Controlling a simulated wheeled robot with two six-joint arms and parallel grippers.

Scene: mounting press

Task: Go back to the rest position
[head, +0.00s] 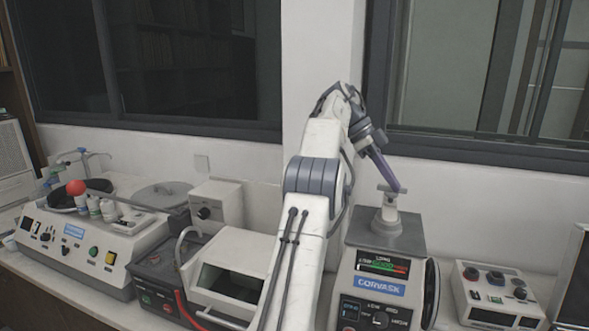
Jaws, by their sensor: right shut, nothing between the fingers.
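My right arm rises from the bottom middle of the head view and bends over to the right. My right gripper (398,187) points down with long purple fingers that are shut with nothing between them. Its tips are just above or beside the small grey T-shaped top piece (389,207) of the mounting press (385,285). I cannot tell whether they touch it. The press is a grey and white machine with a lit display, a blue label and a round wheel on its right side. My arm hides part of its left side. My left gripper is not in view.
A polishing machine (80,245) with a red ball knob and several white bottles stands at the left. A white-hooded machine (235,270) is left of my arm. A small control box (497,292) is right of the press. Wall and windows stand close behind.

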